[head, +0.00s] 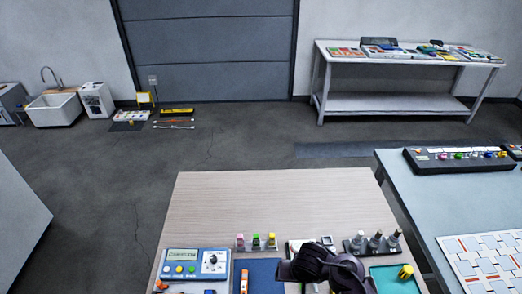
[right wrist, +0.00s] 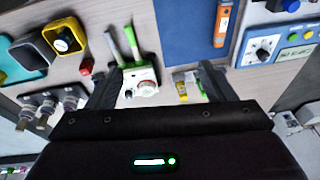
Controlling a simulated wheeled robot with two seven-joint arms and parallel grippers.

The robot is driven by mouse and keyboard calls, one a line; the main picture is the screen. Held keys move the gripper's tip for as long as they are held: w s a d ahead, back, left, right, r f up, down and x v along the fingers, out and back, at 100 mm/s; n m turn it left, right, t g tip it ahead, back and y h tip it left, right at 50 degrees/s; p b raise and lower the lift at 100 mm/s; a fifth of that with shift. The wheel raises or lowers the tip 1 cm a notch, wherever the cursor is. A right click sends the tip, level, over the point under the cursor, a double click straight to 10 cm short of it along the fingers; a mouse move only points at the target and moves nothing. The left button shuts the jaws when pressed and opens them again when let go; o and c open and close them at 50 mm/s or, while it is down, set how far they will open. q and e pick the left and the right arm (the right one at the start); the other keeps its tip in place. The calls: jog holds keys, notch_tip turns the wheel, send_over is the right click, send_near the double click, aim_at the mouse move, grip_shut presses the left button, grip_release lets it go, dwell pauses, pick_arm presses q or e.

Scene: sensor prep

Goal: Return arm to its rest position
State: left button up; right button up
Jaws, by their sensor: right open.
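My right arm and gripper (head: 322,266) show in the head view as a dark shape over the front right part of the wooden table (head: 275,200); the fingertips are hidden there. In the right wrist view the right gripper (right wrist: 160,82) is open, its two dark fingers wide apart with nothing between them. Beyond the fingers, a white device with a dial (right wrist: 143,84) and green-handled parts lies on the table. I cannot tell how high the gripper is above it. My left gripper is not in view.
The blue meter (head: 195,265), blue mat (head: 262,272), small colored vials (head: 256,241), connector rack (head: 376,243) and teal tray (head: 385,278) crowd the table's front. Its back half is clear. A grey-blue table (head: 415,200) stands at the right.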

jog(key=s+d+r+n+t, duration=0.1)
jog(key=s+d+r, duration=0.4)
jog(key=s+r, duration=0.15)
jog(key=s+d+r+n, duration=0.2)
jog(key=s+d+r, duration=0.3)
jog(key=r, duration=0.3)
notch_tip(320, 180, down, 36)
jog(key=s+g+b, duration=0.1)
jog(key=b, duration=0.7)
jog(key=s+d+f+b, duration=0.1)
jog(key=s+f+b, duration=0.2)
jog(key=s+f, duration=0.7)
jog(key=s+d+f+g+b, duration=0.1)
jog(key=s+d+f+b, duration=0.1)
jog(key=s+f, duration=0.8)
notch_tip(320, 180, down, 7)
jog(key=shift+s+d+r+g+h+b, duration=0.2)
jog(key=shift+d+g+h+b, duration=0.15)
jog(key=shift+b, duration=0.4)
jog(key=c, duration=0.4)
